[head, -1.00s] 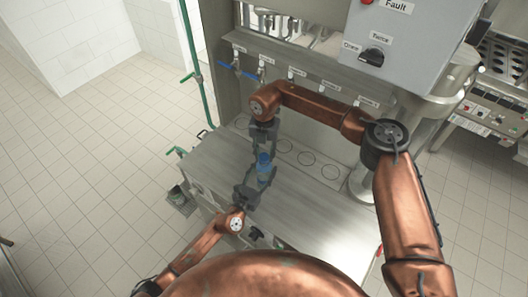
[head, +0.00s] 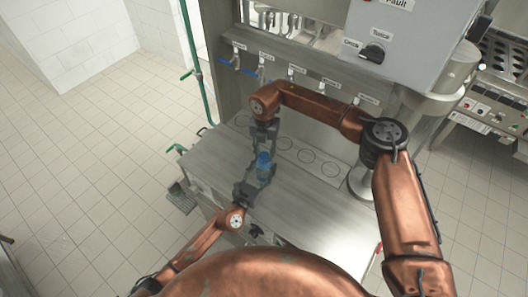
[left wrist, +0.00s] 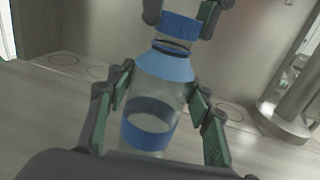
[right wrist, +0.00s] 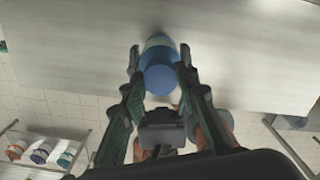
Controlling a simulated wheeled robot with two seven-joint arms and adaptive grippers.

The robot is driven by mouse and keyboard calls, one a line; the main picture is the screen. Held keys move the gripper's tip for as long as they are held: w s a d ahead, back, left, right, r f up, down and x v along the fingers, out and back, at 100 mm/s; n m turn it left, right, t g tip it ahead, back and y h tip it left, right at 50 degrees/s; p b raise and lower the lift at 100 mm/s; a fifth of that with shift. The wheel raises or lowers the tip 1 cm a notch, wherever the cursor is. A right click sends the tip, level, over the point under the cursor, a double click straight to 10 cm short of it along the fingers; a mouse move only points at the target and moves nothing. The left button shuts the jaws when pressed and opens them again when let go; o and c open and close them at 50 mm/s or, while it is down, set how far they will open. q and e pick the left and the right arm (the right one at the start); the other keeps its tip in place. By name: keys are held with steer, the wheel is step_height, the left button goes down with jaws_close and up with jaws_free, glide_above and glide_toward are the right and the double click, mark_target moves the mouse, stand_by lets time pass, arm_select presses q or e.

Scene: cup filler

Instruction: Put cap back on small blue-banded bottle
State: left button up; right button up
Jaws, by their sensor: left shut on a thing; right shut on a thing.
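The small clear bottle (left wrist: 150,122) has a blue band and a blue shoulder. It stands roughly upright between the fingers of my left gripper (left wrist: 158,105), which is shut on it. In the head view the bottle (head: 263,172) is above the counter. The blue ribbed cap (left wrist: 180,26) is at the bottle's mouth, slightly tilted, with a dark ring and a narrow clear stretch between it and the shoulder. I cannot tell whether it is seated. My right gripper (head: 264,146) is shut on the cap from above. The cap (right wrist: 160,78) covers much of the bottle in the right wrist view.
The metal counter (head: 310,200) is clear below the bottle, with marked circles along its back. Labelled taps (head: 236,60) line the wall behind. A grey control box (head: 400,45) overhangs at upper right. A metal column (left wrist: 290,115) stands to the right.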

steer(key=shift+f, duration=0.2)
steer(key=m, duration=0.4)
steer(key=shift+m, duration=0.3)
steer(key=m, duration=0.5)
steer(key=shift+m, duration=0.4)
steer(key=m, duration=0.5)
steer(key=shift+m, duration=0.3)
steer(key=m, duration=0.4)
steer(key=o, duration=0.7)
steer(key=shift+c, duration=0.2)
